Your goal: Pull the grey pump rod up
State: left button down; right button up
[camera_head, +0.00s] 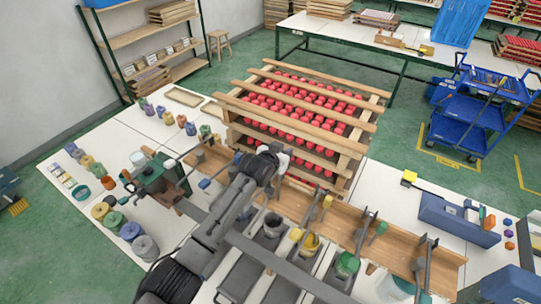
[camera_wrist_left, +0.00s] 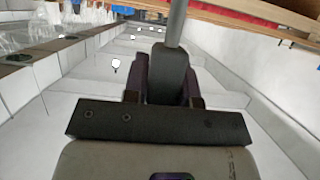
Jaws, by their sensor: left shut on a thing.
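In the left wrist view, the grey pump rod (camera_wrist_left: 175,24) runs up to the top edge from a thicker dark grey block. My left gripper (camera_wrist_left: 165,78) is shut on that block, with a dark finger on each side. In the head view, my left arm reaches in from the bottom, and the left gripper (camera_head: 272,160) is at the wooden rack behind the row of paint containers. The arm hides most of the gripper and the rod there, so I cannot tell how far up the rod stands. My right gripper is not in view.
A large wooden rack (camera_head: 340,118) of red pieces stands just beyond. A green machine (camera_head: 158,176) is left of my arm. White table top (camera_head: 130,115) is partly clear.

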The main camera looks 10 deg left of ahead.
pick_arm(q)
jog(key=shift+d+r, duration=0.1)
jog(key=shift+r, duration=0.3)
jog(key=c, duration=1.3)
grip_release()
jog(key=o, duration=0.4)
jog(key=shift+f, duration=0.2)
jog(key=b+v, duration=0.2)
jog(key=v, duration=1.2)
jog(key=shift+w, duration=0.1)
